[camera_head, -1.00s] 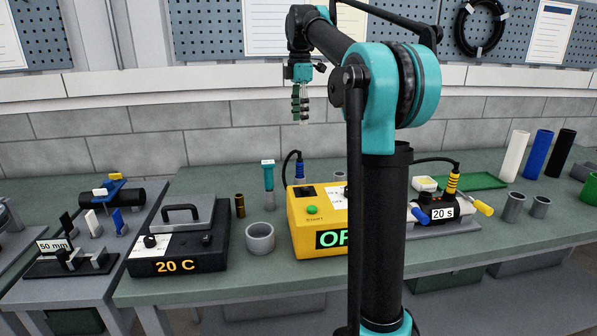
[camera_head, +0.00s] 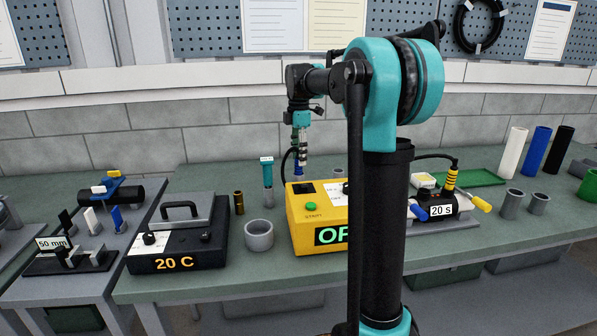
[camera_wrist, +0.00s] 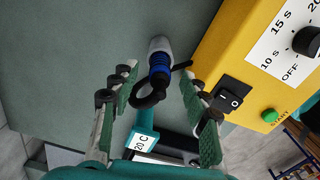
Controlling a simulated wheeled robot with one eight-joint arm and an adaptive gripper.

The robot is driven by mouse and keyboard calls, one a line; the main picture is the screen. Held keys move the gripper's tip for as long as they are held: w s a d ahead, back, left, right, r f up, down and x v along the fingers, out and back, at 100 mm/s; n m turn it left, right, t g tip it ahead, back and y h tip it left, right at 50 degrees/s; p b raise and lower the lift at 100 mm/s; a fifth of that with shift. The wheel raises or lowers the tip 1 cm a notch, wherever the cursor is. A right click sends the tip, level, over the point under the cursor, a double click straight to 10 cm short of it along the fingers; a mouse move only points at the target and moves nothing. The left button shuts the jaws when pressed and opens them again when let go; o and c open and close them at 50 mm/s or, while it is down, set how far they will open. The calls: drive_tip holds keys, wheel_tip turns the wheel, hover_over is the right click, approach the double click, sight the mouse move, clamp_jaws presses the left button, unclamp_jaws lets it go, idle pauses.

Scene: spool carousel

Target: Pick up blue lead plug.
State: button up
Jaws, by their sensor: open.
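The blue lead plug (camera_wrist: 159,68) has blue ribs and a black cable, and it sits in a pale metal cylindrical holder in the wrist view. In the head view the blue lead plug (camera_head: 298,171) shows as a small blue patch behind the yellow box, partly covered by my gripper. My gripper (camera_head: 302,163) points down just above the plug. In the wrist view my gripper (camera_wrist: 157,76) is open, its green-padded fingers on either side of the plug, with nothing held. I cannot tell whether the fingertips reach down to its level.
The yellow box (camera_head: 318,215) with a switch and START button stands close beside the plug. A teal-topped probe (camera_head: 267,182), a grey cup (camera_head: 259,236) and a black 20 C box (camera_head: 177,242) are to the left. Bare bench lies behind.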

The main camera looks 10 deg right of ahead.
drive_tip(key=shift+f, duration=0.95)
clamp_jaws()
drive_tip(key=shift+r, duration=0.15)
